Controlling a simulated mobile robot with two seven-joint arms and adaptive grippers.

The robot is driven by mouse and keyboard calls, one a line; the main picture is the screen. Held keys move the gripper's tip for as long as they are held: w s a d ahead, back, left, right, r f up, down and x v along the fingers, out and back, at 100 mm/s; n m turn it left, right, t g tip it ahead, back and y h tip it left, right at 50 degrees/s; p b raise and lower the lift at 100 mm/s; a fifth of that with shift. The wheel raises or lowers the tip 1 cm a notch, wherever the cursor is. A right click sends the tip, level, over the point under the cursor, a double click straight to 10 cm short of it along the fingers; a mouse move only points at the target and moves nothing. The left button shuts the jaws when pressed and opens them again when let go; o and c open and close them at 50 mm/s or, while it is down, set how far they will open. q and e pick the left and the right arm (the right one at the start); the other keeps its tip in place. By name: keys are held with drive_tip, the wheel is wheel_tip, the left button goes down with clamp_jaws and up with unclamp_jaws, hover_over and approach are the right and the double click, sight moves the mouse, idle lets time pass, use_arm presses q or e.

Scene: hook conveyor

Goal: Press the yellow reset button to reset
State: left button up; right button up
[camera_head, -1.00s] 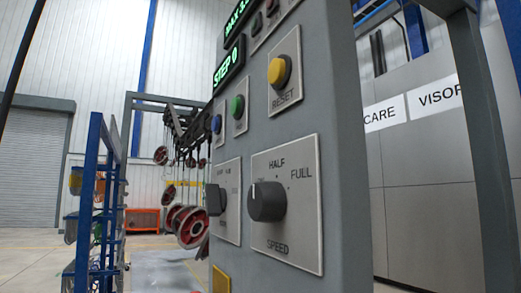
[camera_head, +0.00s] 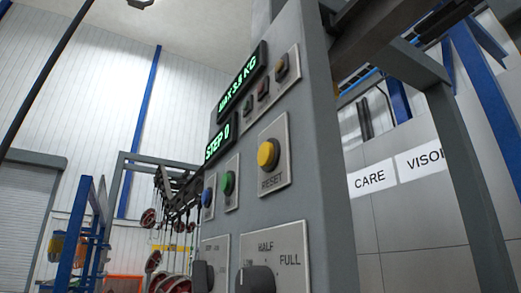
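The yellow reset button (camera_head: 267,154) sticks out from a light plate marked RESET on the grey control panel (camera_head: 312,205). It is in the middle of the head view, in plain sight, with nothing touching it. Neither of my grippers is in view.
A black speed knob (camera_head: 255,279) stands out below the reset button. A hook conveyor (camera_head: 172,190) with hanging red wheels is behind at the left, beside a blue rack (camera_head: 82,235). A grey post (camera_head: 465,165) stands at the right.

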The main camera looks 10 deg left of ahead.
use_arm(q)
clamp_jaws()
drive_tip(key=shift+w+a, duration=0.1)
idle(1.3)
